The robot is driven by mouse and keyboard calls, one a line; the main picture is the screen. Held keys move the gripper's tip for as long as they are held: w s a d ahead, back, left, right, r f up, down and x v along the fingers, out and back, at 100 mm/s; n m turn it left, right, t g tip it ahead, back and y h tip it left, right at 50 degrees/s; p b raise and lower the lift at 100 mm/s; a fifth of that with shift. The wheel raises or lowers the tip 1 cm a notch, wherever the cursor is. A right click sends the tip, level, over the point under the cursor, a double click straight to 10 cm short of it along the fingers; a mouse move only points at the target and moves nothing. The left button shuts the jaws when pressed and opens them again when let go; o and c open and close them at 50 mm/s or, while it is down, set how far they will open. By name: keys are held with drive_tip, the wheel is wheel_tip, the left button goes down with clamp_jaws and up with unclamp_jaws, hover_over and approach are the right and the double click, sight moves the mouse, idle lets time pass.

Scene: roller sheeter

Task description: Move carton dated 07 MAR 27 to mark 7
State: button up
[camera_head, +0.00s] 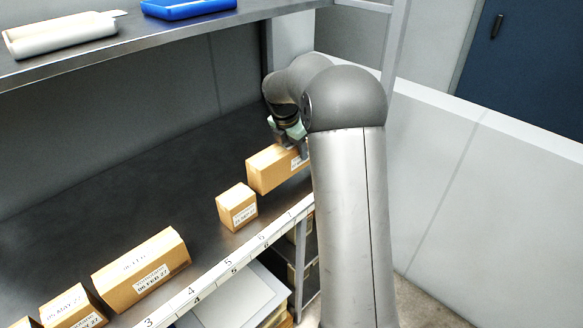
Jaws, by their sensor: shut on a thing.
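A long brown carton (270,169) is at the right part of the dark shelf, behind the strip's right end, near the mark that looks like 7 (291,214). Its white label is partly hidden by my arm, and I cannot read its date. My gripper (302,150) is shut on this carton's right part, mostly hidden behind my arm. I cannot tell whether the carton's underside touches the shelf.
A small carton (234,205) stands just left and in front of the held one. A larger carton (140,269), its date seemingly in FEB 27, and further cartons (70,303) stand left. An upper shelf (150,52) overhangs with a blue tray (188,8). The shelf behind is clear.

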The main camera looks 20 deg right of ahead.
drive_tip(key=shift+f, duration=2.85)
drive_tip(key=shift+f, duration=0.15)
drive_tip(key=o, duration=1.3)
